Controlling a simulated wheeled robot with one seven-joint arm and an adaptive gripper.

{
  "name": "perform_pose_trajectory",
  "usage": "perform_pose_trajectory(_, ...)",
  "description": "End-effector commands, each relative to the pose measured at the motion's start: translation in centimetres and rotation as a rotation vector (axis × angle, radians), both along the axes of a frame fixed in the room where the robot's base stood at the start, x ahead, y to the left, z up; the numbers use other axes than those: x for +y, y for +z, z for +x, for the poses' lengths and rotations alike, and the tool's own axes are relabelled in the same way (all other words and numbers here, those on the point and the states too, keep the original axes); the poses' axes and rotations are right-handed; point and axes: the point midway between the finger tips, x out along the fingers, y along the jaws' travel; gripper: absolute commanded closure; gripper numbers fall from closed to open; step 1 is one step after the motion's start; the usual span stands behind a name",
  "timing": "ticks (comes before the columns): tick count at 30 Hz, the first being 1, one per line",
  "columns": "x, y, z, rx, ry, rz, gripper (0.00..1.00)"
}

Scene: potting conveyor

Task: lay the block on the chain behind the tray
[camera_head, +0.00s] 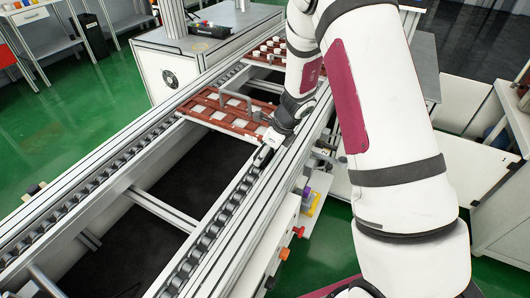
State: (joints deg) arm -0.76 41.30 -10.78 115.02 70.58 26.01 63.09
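The red-brown tray (205,104) with pale square pieces lies across the conveyor, left of my gripper. The right-hand chain (212,232) runs from the lower middle of the picture up toward my gripper. My gripper (268,146) points down at this chain, beside the near right corner of the tray. A small pale grey block (262,156) shows at the fingertips, low over or touching the chain; I cannot tell which. The fingers are small and partly hidden by the wrist, so their grip on the block is unclear.
A second red tray (257,63) with several white pieces stands farther up the conveyor. The left-hand chain (120,157) and the near part of the right-hand chain are clear. A cross bar (160,208) spans the dark gap. Colored buttons (284,254) sit on the right side.

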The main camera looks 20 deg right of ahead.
Motion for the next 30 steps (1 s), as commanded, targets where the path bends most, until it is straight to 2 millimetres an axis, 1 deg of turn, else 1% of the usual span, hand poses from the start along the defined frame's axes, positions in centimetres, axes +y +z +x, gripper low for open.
perform_pose_trajectory(4, 0.0, -0.3, 0.0, 0.000, 0.000, 0.000, 0.72)
perform_pose_trajectory(5, 0.0, -0.3, 0.0, 0.000, 0.000, 0.000, 0.40)
perform_pose_trajectory(6, 0.0, -0.3, 0.0, 0.000, 0.000, 0.000, 0.31)
perform_pose_trajectory(7, 0.0, -0.3, 0.0, 0.000, 0.000, 0.000, 0.24)
perform_pose_trajectory(8, 0.0, -0.3, 0.0, 0.000, 0.000, 0.000, 0.22)
perform_pose_trajectory(20, -0.1, 0.1, 0.0, -0.001, -0.001, -0.001, 0.22)
perform_pose_trajectory(23, -0.3, 1.2, -0.2, -0.005, 0.000, -0.002, 0.22)
perform_pose_trajectory(26, -0.8, 2.9, -0.7, -0.005, -0.001, -0.001, 0.22)
perform_pose_trajectory(30, -1.6, 5.7, -1.6, -0.003, -0.001, -0.001, 0.22)
